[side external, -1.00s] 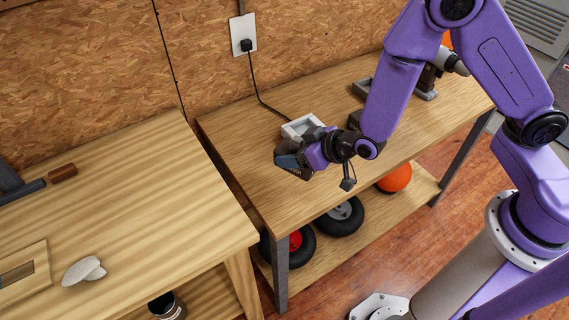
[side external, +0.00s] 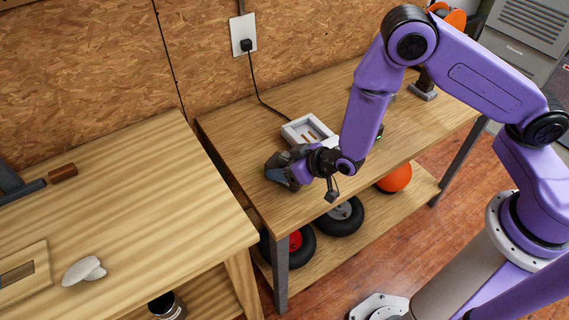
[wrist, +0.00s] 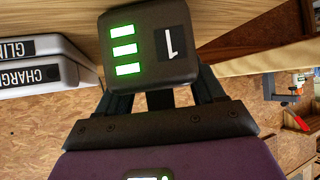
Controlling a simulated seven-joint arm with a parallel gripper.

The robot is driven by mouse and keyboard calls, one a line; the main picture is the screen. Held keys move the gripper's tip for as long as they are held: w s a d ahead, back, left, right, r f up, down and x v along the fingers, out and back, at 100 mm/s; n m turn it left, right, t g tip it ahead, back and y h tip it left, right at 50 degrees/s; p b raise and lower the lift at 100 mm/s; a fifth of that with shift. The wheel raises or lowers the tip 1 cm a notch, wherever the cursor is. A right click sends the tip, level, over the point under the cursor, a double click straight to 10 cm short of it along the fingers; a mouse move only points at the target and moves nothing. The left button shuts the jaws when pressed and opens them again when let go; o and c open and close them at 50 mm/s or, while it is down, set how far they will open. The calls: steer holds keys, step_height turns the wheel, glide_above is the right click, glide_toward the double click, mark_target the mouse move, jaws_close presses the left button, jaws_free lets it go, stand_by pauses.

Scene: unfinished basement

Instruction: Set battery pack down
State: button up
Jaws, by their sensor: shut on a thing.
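The battery pack (wrist: 140,68) is a dark block with three green light bars and a white label marked 1. It fills the upper middle of the wrist view. My gripper (wrist: 158,88) is shut on it, with one dark finger on each side. In the side view my gripper (side external: 281,174) is low at the front left part of the far workbench (side external: 240,128), in front of a white tray. The pack is hard to tell from the dark fingers there. I cannot tell whether it touches the bench top.
The white tray (side external: 288,136) holds small brown pieces. Pale boxes with black labels (wrist: 45,65) show at left in the wrist view. A second table (side external: 130,200) stands at left, beyond a gap.

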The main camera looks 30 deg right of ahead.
steer(key=shift+f, duration=0.1)
steer(key=o, duration=1.5)
steer(key=shift+o, duration=0.2)
